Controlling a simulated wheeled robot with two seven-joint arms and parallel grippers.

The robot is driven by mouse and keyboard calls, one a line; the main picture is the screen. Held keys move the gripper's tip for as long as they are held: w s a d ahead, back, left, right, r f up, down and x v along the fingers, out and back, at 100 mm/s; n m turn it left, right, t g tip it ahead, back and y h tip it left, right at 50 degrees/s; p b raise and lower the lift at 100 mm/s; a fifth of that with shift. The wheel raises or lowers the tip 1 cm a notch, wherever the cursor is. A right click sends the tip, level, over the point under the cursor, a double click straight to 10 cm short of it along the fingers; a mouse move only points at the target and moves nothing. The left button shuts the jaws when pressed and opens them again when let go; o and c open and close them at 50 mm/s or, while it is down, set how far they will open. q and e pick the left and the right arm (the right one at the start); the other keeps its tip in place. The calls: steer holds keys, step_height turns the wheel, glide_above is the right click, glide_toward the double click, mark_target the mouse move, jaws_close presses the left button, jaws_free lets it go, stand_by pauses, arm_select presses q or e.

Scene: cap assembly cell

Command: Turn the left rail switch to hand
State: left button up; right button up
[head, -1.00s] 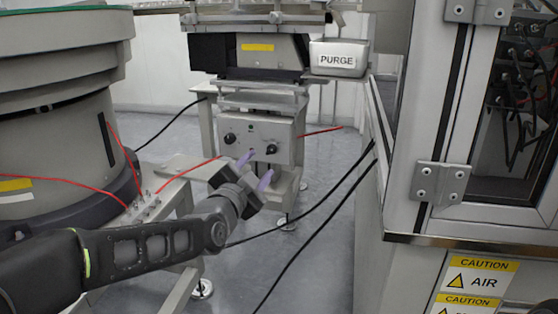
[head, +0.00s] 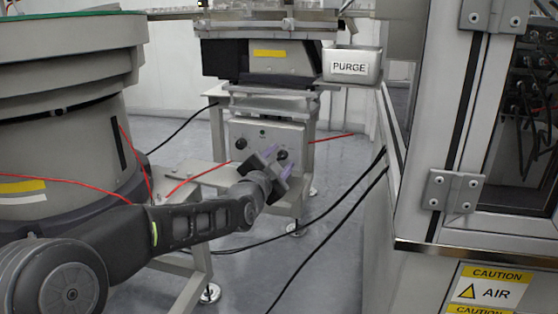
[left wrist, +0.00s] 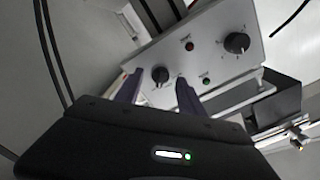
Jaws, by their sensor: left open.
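A grey control box (head: 262,133) with two black rotary switches is mounted on the stand under the feeder. The left switch (head: 241,143) shows clear of my gripper in the head view. My left gripper (head: 279,160) is open, with its purple fingers at the right switch (head: 282,154). In the left wrist view, one black switch (left wrist: 160,75) lies between the open fingertips, beyond them. The other switch (left wrist: 237,43) is off to the right with a scale around it. I cannot tell whether the fingers touch the switch. My right gripper is not in view.
A red lamp (left wrist: 189,47) and a green lamp (left wrist: 206,82) sit between the switches. A PURGE bin (head: 352,66) hangs above right. A large round bowl unit (head: 60,140) stands left, and a framed cabinet (head: 440,190) right. Black cables cross the floor.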

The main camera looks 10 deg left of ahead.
arm_select(q)
steer(key=shift+c, duration=0.6)
jaws_close()
